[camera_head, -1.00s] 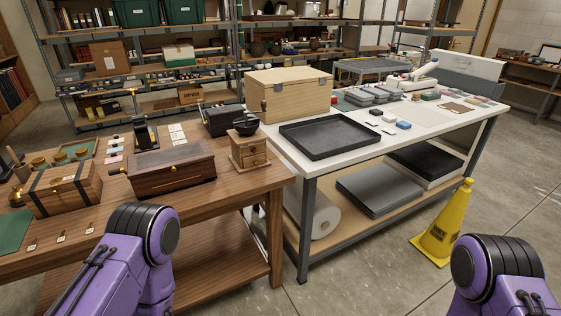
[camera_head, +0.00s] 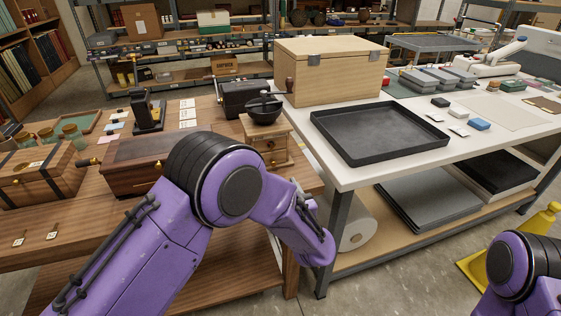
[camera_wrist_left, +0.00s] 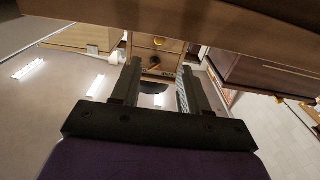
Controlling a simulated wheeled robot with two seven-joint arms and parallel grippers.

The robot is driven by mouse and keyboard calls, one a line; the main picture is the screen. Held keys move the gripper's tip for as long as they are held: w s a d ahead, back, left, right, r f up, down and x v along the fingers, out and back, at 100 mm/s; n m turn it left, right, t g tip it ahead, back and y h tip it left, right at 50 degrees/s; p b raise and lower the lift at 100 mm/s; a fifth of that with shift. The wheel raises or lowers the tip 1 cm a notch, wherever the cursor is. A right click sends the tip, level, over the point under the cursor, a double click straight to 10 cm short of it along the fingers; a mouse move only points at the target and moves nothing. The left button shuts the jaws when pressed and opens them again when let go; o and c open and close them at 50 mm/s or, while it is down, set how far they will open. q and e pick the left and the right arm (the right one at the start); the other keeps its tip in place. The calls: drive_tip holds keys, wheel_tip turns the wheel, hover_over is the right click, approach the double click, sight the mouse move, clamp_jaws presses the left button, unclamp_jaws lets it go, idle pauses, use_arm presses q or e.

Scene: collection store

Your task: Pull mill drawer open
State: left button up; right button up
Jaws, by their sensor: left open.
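The mill (camera_head: 262,146) is a small wooden box with a dark bowl-shaped top and a crank handle. It stands at the right end of the wooden table, and my left arm covers part of its lower front.
A dark wooden box (camera_head: 139,173) stands left of the mill on the wooden table (camera_head: 90,225). A black press-like device (camera_head: 148,112) and a black box (camera_head: 233,96) stand behind. The white table to the right holds a black tray (camera_head: 375,132) and a large wooden case (camera_head: 325,72).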

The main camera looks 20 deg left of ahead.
sight(274, 164)
use_arm(q)
drive_tip(key=p+x, duration=0.1)
drive_tip(key=x, duration=0.9)
drive_tip(key=shift+w+a+f, duration=0.1)
drive_tip(key=shift+w+a, duration=0.05)
drive_tip(key=shift+w, duration=0.1)
clamp_jaws()
